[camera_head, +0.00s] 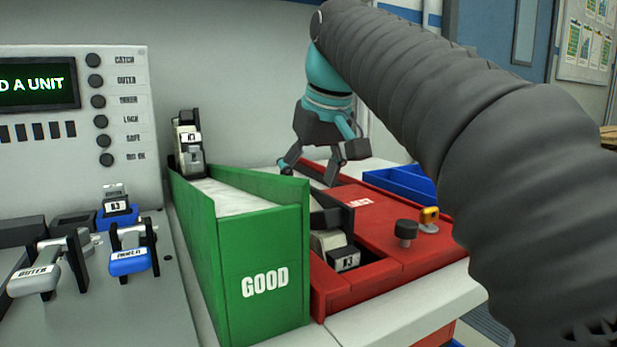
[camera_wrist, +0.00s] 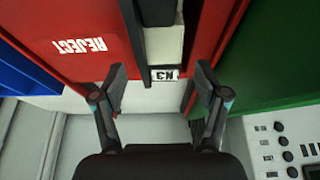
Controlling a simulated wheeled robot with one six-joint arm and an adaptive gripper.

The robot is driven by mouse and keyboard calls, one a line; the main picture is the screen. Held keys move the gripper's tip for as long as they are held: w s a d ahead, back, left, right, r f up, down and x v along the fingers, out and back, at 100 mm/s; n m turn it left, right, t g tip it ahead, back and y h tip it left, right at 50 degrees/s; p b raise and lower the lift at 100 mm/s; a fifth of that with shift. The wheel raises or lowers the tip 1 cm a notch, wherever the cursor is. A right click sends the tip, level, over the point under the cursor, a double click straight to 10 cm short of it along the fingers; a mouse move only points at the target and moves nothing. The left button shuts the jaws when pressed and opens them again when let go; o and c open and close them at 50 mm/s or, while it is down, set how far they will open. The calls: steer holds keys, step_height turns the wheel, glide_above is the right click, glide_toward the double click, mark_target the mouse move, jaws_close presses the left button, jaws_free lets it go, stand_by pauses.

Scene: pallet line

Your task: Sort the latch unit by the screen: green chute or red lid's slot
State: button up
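The green chute (camera_head: 262,250) is marked GOOD. A latch unit (camera_head: 188,145) with a small label stands at its far end. The red lid (camera_head: 385,225) right of the chute has a slot holding a labelled latch unit (camera_head: 335,248) near its front end. My gripper (camera_head: 310,172) is open and empty above the far part of the red lid. In the wrist view its spread fingers (camera_wrist: 160,82) flank the end of a pale, dark-edged thing (camera_wrist: 163,40) with a white label, apart from it.
A console (camera_head: 70,295) at left carries clamps marked OUTER (camera_head: 35,280) and INNER (camera_head: 130,262). Another labelled unit (camera_head: 117,205) sits behind them. A blue bin (camera_head: 400,182) lies beyond.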

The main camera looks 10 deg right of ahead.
stand_by(0.3)
steer(key=v, duration=1.2)
stand_by(1.2)
